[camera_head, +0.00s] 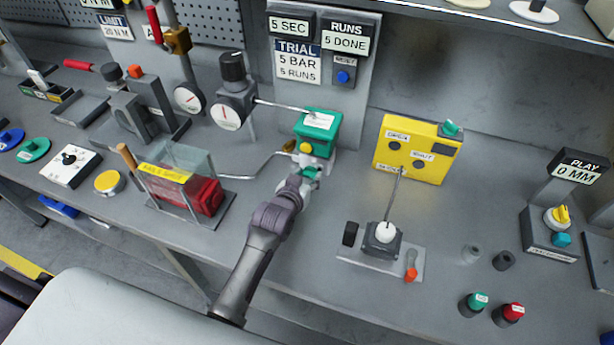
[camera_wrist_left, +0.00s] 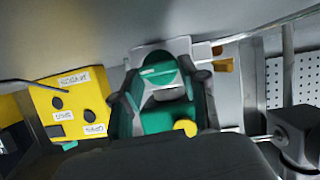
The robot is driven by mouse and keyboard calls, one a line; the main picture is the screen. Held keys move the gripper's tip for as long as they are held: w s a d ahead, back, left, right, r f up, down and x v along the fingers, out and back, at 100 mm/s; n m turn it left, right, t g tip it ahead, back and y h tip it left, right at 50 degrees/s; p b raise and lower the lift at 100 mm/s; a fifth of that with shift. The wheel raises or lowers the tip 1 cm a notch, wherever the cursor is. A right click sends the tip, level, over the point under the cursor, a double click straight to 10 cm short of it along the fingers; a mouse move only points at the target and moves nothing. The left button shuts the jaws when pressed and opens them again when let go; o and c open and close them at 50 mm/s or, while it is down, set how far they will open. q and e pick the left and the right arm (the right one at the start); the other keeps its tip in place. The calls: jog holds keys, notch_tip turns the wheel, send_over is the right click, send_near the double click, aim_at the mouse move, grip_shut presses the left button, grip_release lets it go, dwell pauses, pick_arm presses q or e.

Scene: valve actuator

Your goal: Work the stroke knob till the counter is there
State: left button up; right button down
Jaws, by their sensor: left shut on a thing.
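A teal knob (camera_head: 311,171) sits on the front of the green actuator box (camera_head: 321,124), below a yellow cap (camera_head: 306,147). My left gripper (camera_head: 304,178) is at this knob. In the left wrist view its dark fingers (camera_wrist_left: 162,92) lie on either side of the teal knob (camera_wrist_left: 158,70), shut on it. The green box (camera_wrist_left: 165,120) and yellow cap (camera_wrist_left: 185,128) show there too. The knob's lettering is unreadable. A counter display (camera_head: 345,38) reads RUNS 5 DONE; the trial card (camera_head: 297,62) reads 5 BAR, 5 RUNS. My right gripper is not in view.
A yellow panel (camera_head: 416,150) and a lever block (camera_head: 382,240) stand to the right. A PLAY display (camera_head: 576,172) reads 0 MM at far right. The bench between is partly clear.

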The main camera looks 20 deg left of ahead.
pick_arm(q)
jog(key=shift+r+p, duration=0.15)
jog(key=shift+p, duration=0.2)
jog(key=shift+m, duration=0.3)
jog(key=o, duration=1.1)
jog(key=shift+o, duration=0.2)
jog(key=v, duration=1.2)
jog(key=shift+d, duration=0.25)
